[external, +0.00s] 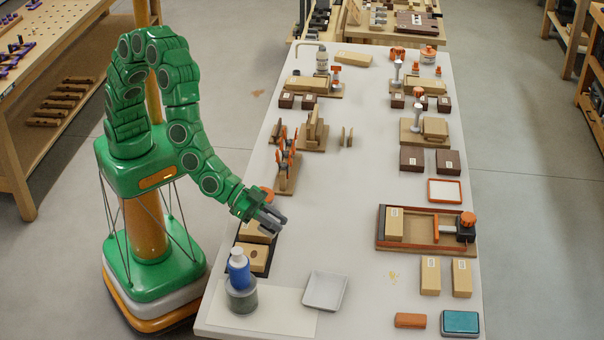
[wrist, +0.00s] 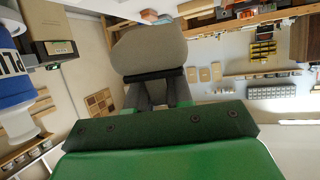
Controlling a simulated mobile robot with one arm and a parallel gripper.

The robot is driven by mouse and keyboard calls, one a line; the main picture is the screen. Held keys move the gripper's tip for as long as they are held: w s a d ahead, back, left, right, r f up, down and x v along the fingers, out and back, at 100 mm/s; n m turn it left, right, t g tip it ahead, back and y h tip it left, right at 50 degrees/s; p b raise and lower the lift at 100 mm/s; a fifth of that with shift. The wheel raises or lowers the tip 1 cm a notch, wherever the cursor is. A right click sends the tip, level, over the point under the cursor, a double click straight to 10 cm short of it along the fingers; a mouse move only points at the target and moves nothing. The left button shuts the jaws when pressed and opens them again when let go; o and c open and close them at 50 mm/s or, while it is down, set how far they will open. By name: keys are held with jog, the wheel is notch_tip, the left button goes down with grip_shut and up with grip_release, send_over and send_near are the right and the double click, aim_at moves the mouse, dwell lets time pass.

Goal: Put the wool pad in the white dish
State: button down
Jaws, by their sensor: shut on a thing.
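The white dish (external: 325,276) is a shallow square tray near the front of the bench. It looks empty. My gripper (external: 273,219) is above the left edge of the bench, up and to the left of the dish and apart from it. In the wrist view my gripper (wrist: 157,96) is shut on a rounded grey-brown pad (wrist: 148,47), which looks like the wool pad. A dark strip crosses the pad near the fingertips. In the external view the pad cannot be told apart from the dark fingers.
A blue bottle (external: 239,268) and a grey jar (external: 241,299) stand left of the dish on a pale sheet (external: 285,318). Wooden blocks (external: 253,258) sit below my gripper. An orange block (external: 410,320) and a teal box (external: 460,322) lie right. The bench middle is clear.

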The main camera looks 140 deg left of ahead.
jog(key=shift+w+a+n+g+y, duration=0.25)
jog(key=shift+a+n+y, duration=0.3)
jog(key=shift+a, duration=0.4)
jog(key=shift+w+a+n+g+y, duration=0.25)
jog(key=shift+a+n+y, duration=0.3)
jog(key=shift+a, duration=0.35)
jog(key=shift+f, duration=0.1)
jog(key=w+a+f, duration=0.1)
jog(key=w+f, duration=0.2)
jog(key=w, duration=0.1)
jog(key=w+a+f, duration=0.1)
jog(key=w+f, duration=0.1)
jog(key=w, duration=0.2)
jog(key=w+a+f, duration=0.1)
jog(key=w+f, duration=0.2)
jog(key=w, duration=0.1)
jog(key=shift+w+f, duration=0.85)
jog(key=shift+f, duration=1.45)
jog(key=shift+f, duration=0.1)
jog(key=c, duration=1)
grip_release()
jog(key=shift+f, duration=0.1)
